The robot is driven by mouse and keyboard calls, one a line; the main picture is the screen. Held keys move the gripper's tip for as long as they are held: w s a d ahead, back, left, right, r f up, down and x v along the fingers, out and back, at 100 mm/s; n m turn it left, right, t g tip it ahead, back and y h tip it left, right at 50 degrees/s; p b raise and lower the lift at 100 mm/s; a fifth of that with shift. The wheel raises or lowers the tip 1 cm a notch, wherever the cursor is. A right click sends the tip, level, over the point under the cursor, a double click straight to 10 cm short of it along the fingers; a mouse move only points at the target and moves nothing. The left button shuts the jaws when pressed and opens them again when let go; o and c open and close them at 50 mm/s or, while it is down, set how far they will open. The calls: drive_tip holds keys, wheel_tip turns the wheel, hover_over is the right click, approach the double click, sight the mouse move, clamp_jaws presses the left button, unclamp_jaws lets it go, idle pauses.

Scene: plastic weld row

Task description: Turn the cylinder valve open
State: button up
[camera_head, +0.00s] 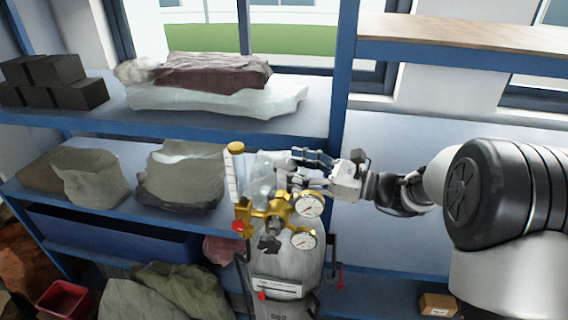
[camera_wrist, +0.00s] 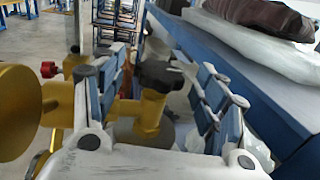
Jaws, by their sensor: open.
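A grey gas cylinder (camera_head: 285,268) stands upright in front of the shelf, with a brass valve and regulator assembly (camera_head: 262,208) on top. A dark lobed knob (camera_head: 269,244) shows on the front of the brass fittings. In the wrist view a black lobed knob (camera_wrist: 160,74) sits on a brass stem (camera_wrist: 148,112), framed between my fingers. My gripper (camera_head: 286,170) is open, reaching in from the right above the brass parts. Whether any finger touches the knob cannot be told.
Blue shelving (camera_head: 180,130) behind the cylinder holds wrapped bags (camera_head: 215,75), sacks (camera_head: 185,180) and dark blocks (camera_head: 60,80). A red bin (camera_head: 62,298) is at lower left. In the wrist view a gold gauge back (camera_wrist: 18,108) is close on the left and a blue shelf edge (camera_wrist: 250,85) runs along the right.

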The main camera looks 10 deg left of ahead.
drive_tip(key=shift+w+a, duration=0.2)
drive_tip(key=shift+a, duration=1.15)
drive_tip(key=shift+c, duration=0.2)
drive_tip(key=c, duration=1)
drive_tip(key=shift+c, duration=0.2)
drive_tip(key=shift+n+g+p, duration=0.4)
drive_tip(key=shift+g, duration=0.3)
drive_tip(key=n+g+p, duration=0.1)
drive_tip(key=g, duration=0.1)
drive_tip(key=n+g+p, duration=0.1)
drive_tip(key=n+g, duration=0.1)
drive_tip(key=g, duration=0.1)
drive_tip(key=shift+n+g, duration=0.3)
drive_tip(key=shift+s+n+g+h+p, duration=0.1)
drive_tip(key=shift+n+g+h+p, duration=0.4)
drive_tip(key=shift+n+g+p, duration=0.45)
drive_tip(key=shift+n+g+h+p, duration=0.4)
drive_tip(key=shift+n+g+h, duration=0.15)
drive_tip(key=shift+g, duration=0.7)
drive_tip(key=shift+n+g+h, duration=0.25)
drive_tip(key=shift+n+g, duration=0.05)
drive_tip(key=shift+g, duration=0.1)
